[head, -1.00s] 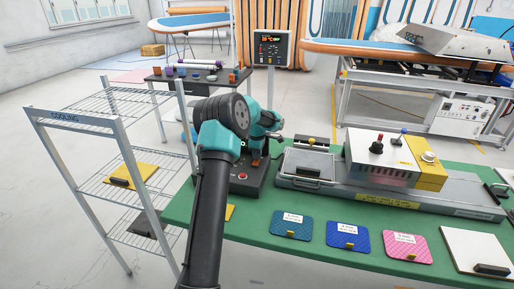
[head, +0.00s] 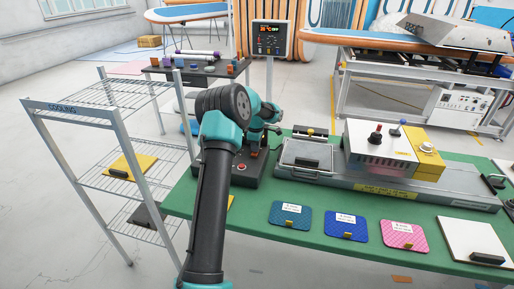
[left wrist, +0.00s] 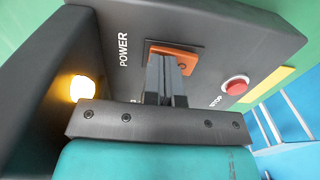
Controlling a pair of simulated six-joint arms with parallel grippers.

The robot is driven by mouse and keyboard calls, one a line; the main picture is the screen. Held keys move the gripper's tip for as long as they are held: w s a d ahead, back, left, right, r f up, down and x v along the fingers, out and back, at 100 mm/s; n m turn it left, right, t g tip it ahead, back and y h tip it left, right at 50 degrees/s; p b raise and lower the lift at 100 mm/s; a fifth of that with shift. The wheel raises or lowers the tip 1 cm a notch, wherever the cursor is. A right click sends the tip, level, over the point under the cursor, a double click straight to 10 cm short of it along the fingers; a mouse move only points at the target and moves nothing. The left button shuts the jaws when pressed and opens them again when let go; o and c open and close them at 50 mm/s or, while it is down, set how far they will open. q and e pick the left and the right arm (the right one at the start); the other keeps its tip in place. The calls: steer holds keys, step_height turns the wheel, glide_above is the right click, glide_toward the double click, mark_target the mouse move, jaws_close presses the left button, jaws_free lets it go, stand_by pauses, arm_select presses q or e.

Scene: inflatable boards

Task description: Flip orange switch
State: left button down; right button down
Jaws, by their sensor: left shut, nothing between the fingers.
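The orange switch (left wrist: 176,49) sits on a dark control box (left wrist: 225,35) beside the printed word POWER, in the left wrist view. My left gripper (left wrist: 167,68) is shut and empty, with its fingertips at the switch and covering part of it. I cannot tell whether they touch. A round lamp (left wrist: 82,88) on the box glows yellow, and a red STOP button (left wrist: 236,86) is on the other side. In the head view my left arm reaches over the control box (head: 243,178) and hides much of it. My right gripper is not in view.
A green table (head: 310,250) carries a grey press (head: 305,157), a white box with knobs (head: 378,146) and several coloured pads. A wire cooling rack (head: 120,150) stands close to the left. A display post (head: 269,40) stands behind.

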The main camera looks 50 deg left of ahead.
arm_select(q)
steer(key=shift+f, duration=0.1)
steer(key=shift+s+d+r, duration=0.3)
steer(key=shift+s+d, duration=0.1)
steer(key=shift+s, duration=0.1)
step_height(320, 180, up, 14)
steer(key=w+a, duration=0.1)
steer(key=shift+w, duration=0.35)
stand_by(0.3)
steer(key=shift+f, duration=0.1)
